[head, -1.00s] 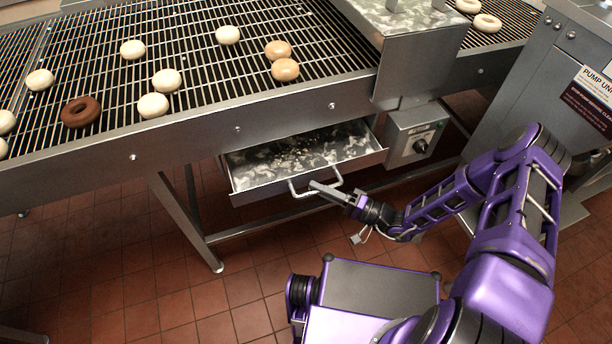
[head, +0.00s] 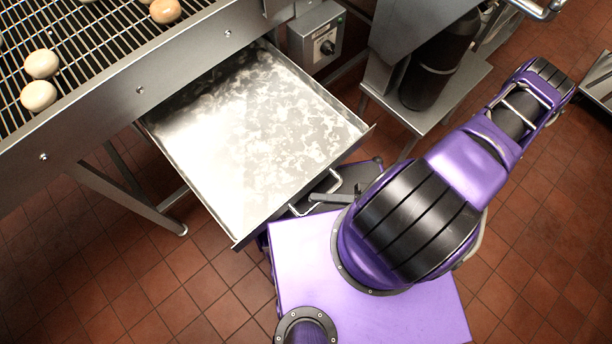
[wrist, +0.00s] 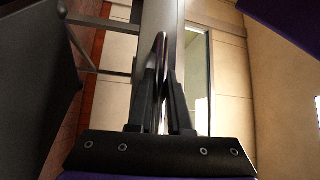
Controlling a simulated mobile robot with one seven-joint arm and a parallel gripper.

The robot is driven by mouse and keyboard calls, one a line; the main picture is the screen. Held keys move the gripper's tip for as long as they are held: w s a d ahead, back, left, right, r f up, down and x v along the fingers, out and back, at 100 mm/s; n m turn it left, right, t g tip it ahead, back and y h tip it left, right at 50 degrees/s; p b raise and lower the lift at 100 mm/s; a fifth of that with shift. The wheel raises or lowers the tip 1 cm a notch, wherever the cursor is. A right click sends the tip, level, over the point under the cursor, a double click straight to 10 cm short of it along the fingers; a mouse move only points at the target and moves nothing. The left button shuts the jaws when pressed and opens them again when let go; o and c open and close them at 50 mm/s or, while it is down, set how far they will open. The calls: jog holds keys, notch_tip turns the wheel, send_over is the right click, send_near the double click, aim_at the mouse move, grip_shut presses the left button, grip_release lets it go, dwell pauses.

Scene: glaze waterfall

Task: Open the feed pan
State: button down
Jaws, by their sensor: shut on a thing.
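The feed pan (head: 262,130) is a shallow metal drawer under the conveyor, pulled far out, with whitish glaze smears on its floor. Its bar handle (head: 300,208) is on the front wall, close to my body. My gripper (head: 330,197) is at this handle, mostly hidden behind my purple arm in the head view. In the wrist view, the two dark fingers of my gripper (wrist: 161,100) are shut on the handle bar (wrist: 161,55), which stands upright between them.
The wire conveyor (head: 100,40) with pale rings runs above the pan at the upper left. A control box with a knob (head: 318,42) hangs beside the pan. A dark cylinder (head: 436,65) stands on a metal shelf to the right. Tiled floor (head: 130,275) is clear at the lower left.

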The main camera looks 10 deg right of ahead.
jog(key=shift+s+d, duration=0.45)
jog(key=shift+s, duration=0.15)
jog(key=c, duration=0.9)
grip_release()
jog(key=shift+o, duration=0.2)
jog(key=b+v, duration=0.1)
jog(key=v, duration=1.6)
jog(key=shift+d+b, duration=0.2)
jog(key=shift+b, duration=0.1)
